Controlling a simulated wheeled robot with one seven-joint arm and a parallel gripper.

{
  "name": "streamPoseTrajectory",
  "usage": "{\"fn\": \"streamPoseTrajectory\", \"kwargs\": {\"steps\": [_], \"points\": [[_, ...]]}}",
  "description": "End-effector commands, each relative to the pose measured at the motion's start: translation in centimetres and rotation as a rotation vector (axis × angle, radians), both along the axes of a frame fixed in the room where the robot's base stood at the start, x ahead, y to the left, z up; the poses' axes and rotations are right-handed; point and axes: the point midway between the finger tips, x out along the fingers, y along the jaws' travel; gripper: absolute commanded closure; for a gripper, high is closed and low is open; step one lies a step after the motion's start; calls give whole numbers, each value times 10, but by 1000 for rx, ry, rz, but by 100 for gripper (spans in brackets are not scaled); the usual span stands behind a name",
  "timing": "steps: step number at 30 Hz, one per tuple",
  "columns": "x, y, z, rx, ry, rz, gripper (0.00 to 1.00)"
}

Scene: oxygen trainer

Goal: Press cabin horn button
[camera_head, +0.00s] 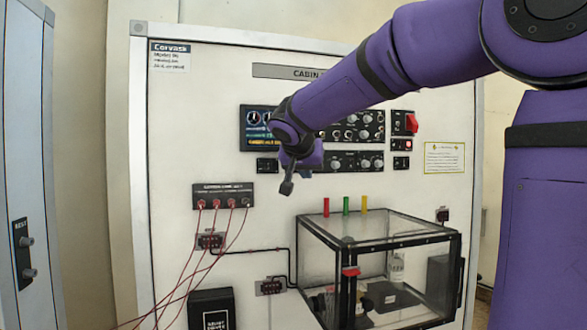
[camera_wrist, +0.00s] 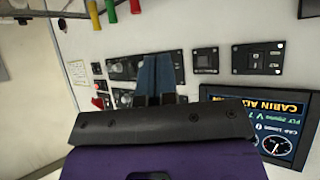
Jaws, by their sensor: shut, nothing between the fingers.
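Small black modules, one (camera_wrist: 205,62) beside the fingers and one (camera_wrist: 258,58) farther right, show in the wrist view; the farther one also shows in the head view (camera_head: 267,165) below the display. Labels are too small to read, so I cannot tell which control is the horn button. Contact with the panel cannot be told.
The display (camera_head: 257,128) is partly hidden by my wrist. A red switch (camera_head: 411,123) is on the right. Below stands a clear case (camera_head: 400,240) with red, green and yellow pegs above it. Red cables (camera_head: 190,270) hang from a jack plate (camera_head: 222,196) at lower left.

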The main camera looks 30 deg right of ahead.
Motion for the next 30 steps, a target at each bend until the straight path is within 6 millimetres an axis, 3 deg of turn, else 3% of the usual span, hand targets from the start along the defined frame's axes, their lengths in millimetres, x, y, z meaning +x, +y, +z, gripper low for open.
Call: {"fn": "streamPoseTrajectory", "kwargs": {"steps": [7, 21, 30], "points": [[15, -4, -1, 0, 2, 1, 100], [69, -20, -1, 0, 2, 0, 100], [84, -24, 0, -1, 1, 1, 100]]}}
